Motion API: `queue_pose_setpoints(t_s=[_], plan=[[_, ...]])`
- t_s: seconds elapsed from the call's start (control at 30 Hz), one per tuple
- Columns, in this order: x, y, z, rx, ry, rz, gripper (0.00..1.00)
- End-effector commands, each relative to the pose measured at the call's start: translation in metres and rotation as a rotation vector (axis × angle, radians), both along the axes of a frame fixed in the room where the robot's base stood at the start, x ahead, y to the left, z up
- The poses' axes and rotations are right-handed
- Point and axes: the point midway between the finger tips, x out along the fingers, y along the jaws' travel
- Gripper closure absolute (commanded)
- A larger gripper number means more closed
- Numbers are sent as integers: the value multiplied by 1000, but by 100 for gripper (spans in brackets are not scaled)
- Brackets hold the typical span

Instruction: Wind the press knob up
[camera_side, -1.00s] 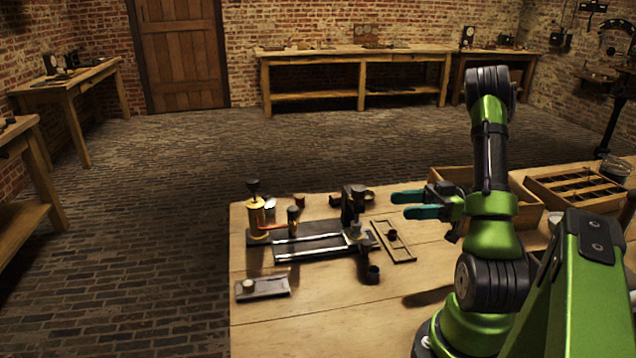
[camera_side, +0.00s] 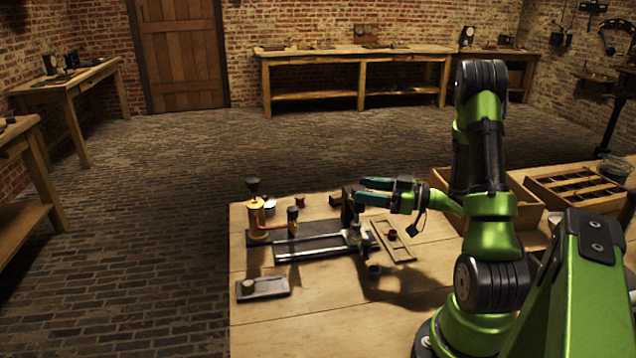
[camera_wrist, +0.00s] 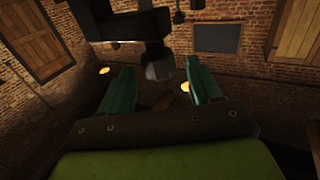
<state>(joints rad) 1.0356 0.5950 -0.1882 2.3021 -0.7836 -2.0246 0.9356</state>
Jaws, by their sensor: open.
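The press is a dark upright frame (camera_side: 347,207) on a black base with pale rails (camera_side: 310,247). My gripper (camera_side: 358,191) has teal fingers and reaches in from the right, its tips at the upper part of the press. In the wrist view my gripper (camera_wrist: 160,67) is open, its fingers spread apart. A grey rounded piece (camera_wrist: 158,72) shows between the fingertips under a dark block; it looks like the press knob, but I cannot be sure. Whether the fingers touch it I cannot tell. In the side view the fingers partly hide the press top.
A brass jar (camera_side: 256,217) with a dark top and a small dark-and-brass post (camera_side: 292,222) stand left of the press. A tray (camera_side: 263,288) lies front left, a narrow tray (camera_side: 393,241) right of the press. A compartment box (camera_side: 577,188) stands right.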

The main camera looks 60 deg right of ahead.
Motion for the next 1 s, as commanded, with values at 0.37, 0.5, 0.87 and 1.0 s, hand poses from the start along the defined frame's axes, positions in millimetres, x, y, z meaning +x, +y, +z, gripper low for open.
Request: queue_pose_setpoints(t_s=[0.37,0.5,0.87,1.0], plan=[[42,13,0,0,0,1,37],[44,13,0,0,0,0,37],[44,13,0,0,0,0,69],[44,13,0,0,0,0,88]])
